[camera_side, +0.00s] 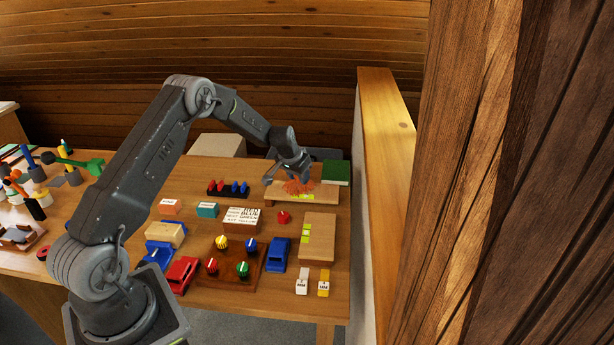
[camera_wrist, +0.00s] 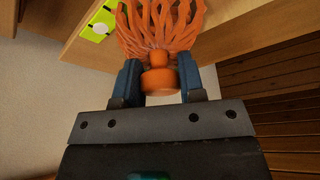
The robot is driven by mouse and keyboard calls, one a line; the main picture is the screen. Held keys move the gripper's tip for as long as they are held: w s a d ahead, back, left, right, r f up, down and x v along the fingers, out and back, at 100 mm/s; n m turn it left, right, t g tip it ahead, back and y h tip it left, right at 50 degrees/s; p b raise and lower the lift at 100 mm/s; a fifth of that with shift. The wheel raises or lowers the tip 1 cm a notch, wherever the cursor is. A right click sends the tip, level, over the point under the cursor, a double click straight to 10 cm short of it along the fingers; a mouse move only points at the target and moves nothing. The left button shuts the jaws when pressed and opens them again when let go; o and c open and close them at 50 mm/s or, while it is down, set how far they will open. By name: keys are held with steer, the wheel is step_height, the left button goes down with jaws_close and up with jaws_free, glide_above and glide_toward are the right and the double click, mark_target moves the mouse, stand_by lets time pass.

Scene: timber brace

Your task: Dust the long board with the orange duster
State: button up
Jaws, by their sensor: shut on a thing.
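The orange duster (camera_side: 297,187) is held in my gripper (camera_side: 290,164), bristles down. In the wrist view my gripper (camera_wrist: 158,82) has its two fingers shut on either side of the duster's round handle (camera_wrist: 158,80), and the splayed strands (camera_wrist: 160,28) point away from it. The long wooden board (camera_side: 328,196) lies at the back right of the table, with yellow-green labels near its front edge. The strands are over its middle and seem to meet its top; exact contact is hard to tell. Part of the board (camera_wrist: 240,22) shows behind the strands.
A shorter board (camera_side: 320,238) with yellow-green labels lies nearer the front. A green book (camera_side: 336,173) is just right of the long board. A red knob (camera_side: 283,216), a lettered block (camera_side: 243,219) and toy cars stand in front. A wooden partition (camera_side: 386,140) rises on the right.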

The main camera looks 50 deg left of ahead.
steer(key=shift+s+a, duration=1.95)
steer(key=shift+s, duration=0.05)
steer(key=shift+s+a+r, duration=0.1)
steer(key=shift+a, duration=0.05)
step_height(320, 180, up, 8)
